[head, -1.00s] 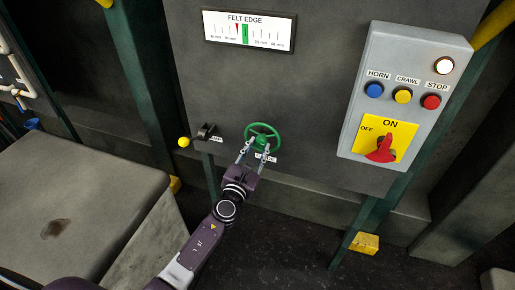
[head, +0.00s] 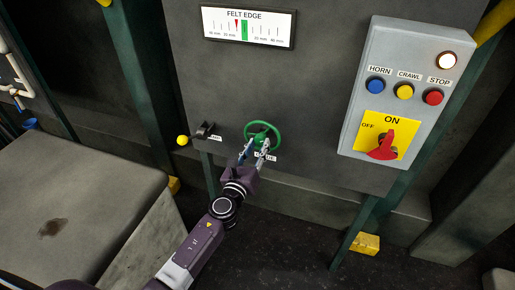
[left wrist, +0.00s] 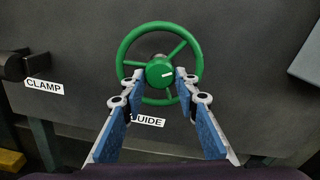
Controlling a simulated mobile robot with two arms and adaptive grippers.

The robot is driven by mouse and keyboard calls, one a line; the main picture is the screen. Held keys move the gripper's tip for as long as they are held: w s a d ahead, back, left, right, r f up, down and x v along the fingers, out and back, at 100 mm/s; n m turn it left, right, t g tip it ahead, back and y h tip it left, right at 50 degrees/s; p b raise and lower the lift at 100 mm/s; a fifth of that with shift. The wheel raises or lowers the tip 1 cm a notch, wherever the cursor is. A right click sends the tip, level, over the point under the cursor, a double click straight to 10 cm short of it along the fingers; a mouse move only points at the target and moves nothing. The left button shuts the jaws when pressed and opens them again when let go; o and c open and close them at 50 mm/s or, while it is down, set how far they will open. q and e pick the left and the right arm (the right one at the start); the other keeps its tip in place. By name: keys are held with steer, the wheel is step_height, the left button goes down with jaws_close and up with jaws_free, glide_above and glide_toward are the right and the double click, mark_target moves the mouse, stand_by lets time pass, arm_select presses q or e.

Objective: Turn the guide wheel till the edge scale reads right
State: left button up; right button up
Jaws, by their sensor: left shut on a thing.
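The green guide wheel (head: 263,126) is mounted on the dark machine panel; it also shows in the left wrist view (left wrist: 126,50). My left gripper (head: 255,146) is shut on its hub (left wrist: 160,73), with one fingertip at each side. The hub carries a white tick. The fingers cover the lower part of the wheel and some of its label. The felt edge scale (head: 265,37) is above the wheel. Its red pointer (head: 236,23) stands just left of the green band (head: 244,31), apart from it. My right gripper is not in view.
A clamp lever (head: 204,130) with a yellow knob (head: 182,140) is left of the wheel. A grey control box (head: 360,140) with blue, yellow and red buttons, a lit lamp and a red switch is at the right. A grey block (head: 100,190) stands at lower left.

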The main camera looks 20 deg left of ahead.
arm_select(q)
steer(key=n+b, duration=0.1)
steer(key=n, duration=0.5)
steer(key=shift+d, duration=0.1)
steer(key=n+b, duration=0.1)
steer(key=n, duration=0.6)
steer(key=shift+r+n, duration=0.1)
steer(key=shift+n, duration=0.3)
steer(key=n, duration=0.3)
steer(key=shift+r+n, duration=0.1)
steer(key=shift+n, duration=0.2)
steer(key=n, duration=0.2)
steer(key=shift+n, duration=0.3)
steer(key=n+p, duration=0.1)
steer(key=n, duration=0.5)
steer(key=shift+r, duration=0.1)
